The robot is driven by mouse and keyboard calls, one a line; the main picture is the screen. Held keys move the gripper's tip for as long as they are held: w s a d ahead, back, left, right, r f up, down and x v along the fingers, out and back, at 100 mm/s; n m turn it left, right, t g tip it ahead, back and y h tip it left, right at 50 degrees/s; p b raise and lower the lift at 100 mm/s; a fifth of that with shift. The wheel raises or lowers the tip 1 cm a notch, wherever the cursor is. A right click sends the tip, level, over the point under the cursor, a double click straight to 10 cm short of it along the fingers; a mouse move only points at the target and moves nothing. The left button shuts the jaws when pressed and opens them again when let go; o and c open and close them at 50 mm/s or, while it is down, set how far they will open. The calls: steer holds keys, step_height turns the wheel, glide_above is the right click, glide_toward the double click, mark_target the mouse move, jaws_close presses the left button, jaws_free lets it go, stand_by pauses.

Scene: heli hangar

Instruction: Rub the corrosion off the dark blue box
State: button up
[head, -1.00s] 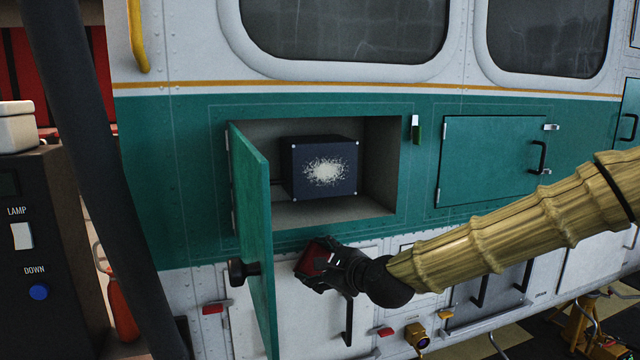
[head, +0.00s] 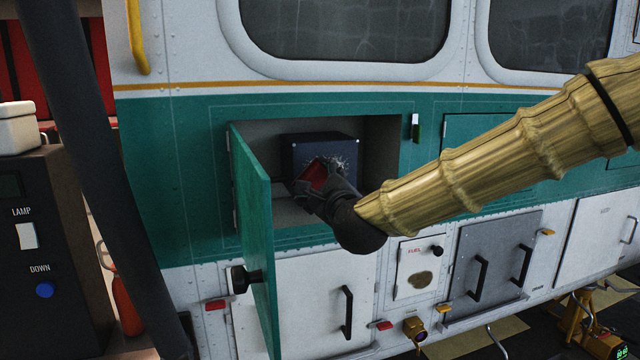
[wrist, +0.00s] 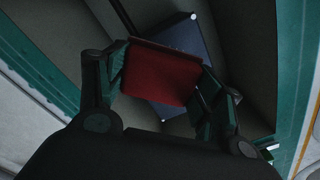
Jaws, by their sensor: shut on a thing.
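The dark blue box (head: 310,149) sits inside the open recess in the green panel. A whitish corrosion patch (head: 343,162) shows on its front face, partly hidden by my gripper. My gripper (head: 318,178) is shut on a red pad (head: 313,176) and holds it in front of the lower part of the box. In the wrist view the red pad (wrist: 162,75) lies between the fingers, with the blue box (wrist: 188,45) behind it. I cannot tell whether the pad touches the box.
The open green door (head: 252,235) stands out at the left of the recess (head: 382,150). The recess edges surround my gripper closely. A closed green hatch (head: 470,135) is at the right, partly behind my arm. A dark cabinet (head: 40,250) stands at the far left.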

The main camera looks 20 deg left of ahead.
mark_target(348, 168)
steer(key=shift+p+x, duration=0.5)
steer(key=shift+x, duration=1.5)
steer(key=shift+x, duration=0.9)
steer(key=shift+w+d+b, duration=0.4)
steer(key=shift+d, duration=0.35)
steer(key=shift+w+d+b, duration=0.4)
steer(key=shift+w+d, duration=0.05)
steer(key=shift+d, duration=0.25)
steer(key=shift+w+d+b, duration=0.3)
steer(key=shift+w+d, duration=0.35)
steer(key=shift+d, duration=0.2)
steer(key=shift+w+d+b, duration=0.3)
steer(key=shift+w+d, duration=0.35)
steer(key=shift+d, duration=0.2)
steer(key=shift+d, duration=0.1)
steer(key=shift+w+d+b, duration=0.4)
steer(key=shift+w+d, duration=0.1)
steer(key=shift+d, duration=0.25)
steer(key=shift+w+d+b, duration=0.35)
steer(key=shift+w+d, duration=0.2)
steer(key=shift+d, duration=0.15)
